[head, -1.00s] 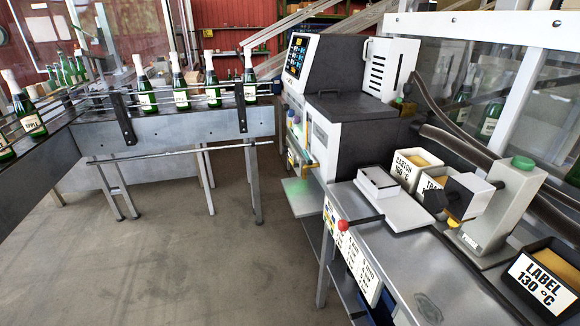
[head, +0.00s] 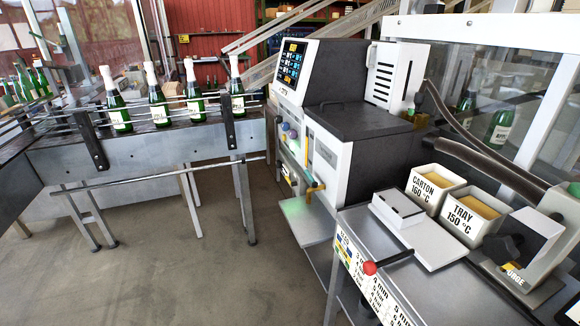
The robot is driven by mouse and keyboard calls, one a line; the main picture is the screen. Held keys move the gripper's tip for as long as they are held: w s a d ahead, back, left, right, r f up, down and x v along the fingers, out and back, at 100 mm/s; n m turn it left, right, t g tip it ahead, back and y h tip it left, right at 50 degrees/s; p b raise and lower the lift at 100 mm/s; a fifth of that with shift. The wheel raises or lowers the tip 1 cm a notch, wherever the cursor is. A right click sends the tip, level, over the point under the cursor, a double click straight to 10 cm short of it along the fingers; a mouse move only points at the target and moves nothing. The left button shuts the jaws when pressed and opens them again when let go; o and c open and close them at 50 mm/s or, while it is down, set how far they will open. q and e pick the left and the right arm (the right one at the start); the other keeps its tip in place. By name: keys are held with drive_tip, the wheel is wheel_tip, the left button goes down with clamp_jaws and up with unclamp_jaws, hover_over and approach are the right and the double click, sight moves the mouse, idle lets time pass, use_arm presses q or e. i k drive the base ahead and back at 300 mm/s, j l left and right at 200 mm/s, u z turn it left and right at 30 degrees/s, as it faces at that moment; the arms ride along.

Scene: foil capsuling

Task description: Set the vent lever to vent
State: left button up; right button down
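Neither of my grippers is in view. The machine (head: 366,125) stands at the centre, a white and dark grey box with a lit control panel (head: 293,61). A lever with a red ball knob (head: 370,267) juts from the front edge of the bench at lower right. No label reading "vent" is legible, so I cannot tell which one is the vent lever or how it is set.
The bench (head: 352,228) carries a carton bin (head: 428,190), a tray bin (head: 464,217) and a unit marked "PURGE" (head: 515,272). A conveyor (head: 160,152) with several foil-necked bottles runs at left. The floor (head: 180,270) in front is clear.

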sight(292, 184)
drive_tip(key=i+j+z, duration=0.1)
drive_tip(key=i+j, duration=0.15)
drive_tip(key=i+j+z, duration=0.1)
drive_tip(key=i+j, duration=0.15)
drive_tip(key=i+j+z, duration=0.1)
drive_tip(key=i+j, duration=0.15)
drive_tip(key=j, duration=0.2)
drive_tip(key=i+j, duration=0.2)
drive_tip(key=j, duration=0.15)
drive_tip(key=i+j+z, duration=0.15)
drive_tip(key=j, duration=0.2)
drive_tip(key=i+j+z, duration=0.1)
drive_tip(key=i+j, duration=0.2)
drive_tip(key=i+j+z, duration=0.1)
drive_tip(key=j, duration=0.35)
drive_tip(key=i, duration=0.05)
